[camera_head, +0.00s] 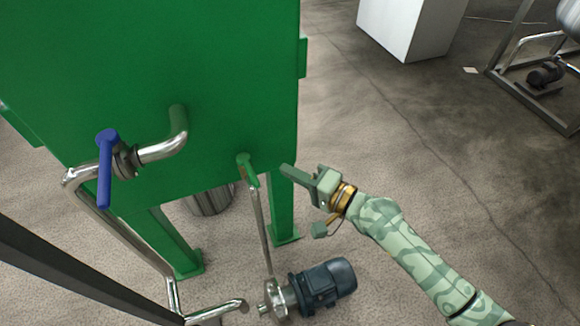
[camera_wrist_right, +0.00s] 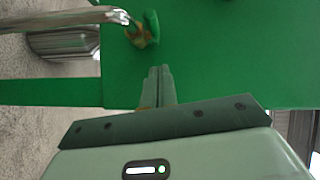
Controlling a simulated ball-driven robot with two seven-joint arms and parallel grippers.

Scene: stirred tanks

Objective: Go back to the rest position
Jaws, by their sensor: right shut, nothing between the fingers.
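My right gripper (camera_head: 288,171) is at the end of the pale green patterned arm that comes in from the lower right in the head view. Its fingers point left towards the green tank (camera_head: 225,60), near a small green valve handle (camera_head: 245,163) at the tank's lower edge. In the right wrist view the fingers (camera_wrist_right: 158,75) are together with nothing between them. The green handle (camera_wrist_right: 152,25) shows beyond the fingertips there, apart from them. My left gripper is not in view.
A blue-handled valve (camera_head: 106,165) sits on a steel pipe (camera_head: 165,148) at the left. A blue-grey motor pump (camera_head: 325,283) stands on the floor below my gripper. A white block (camera_head: 400,25) stands at the back. The floor at the right is largely clear.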

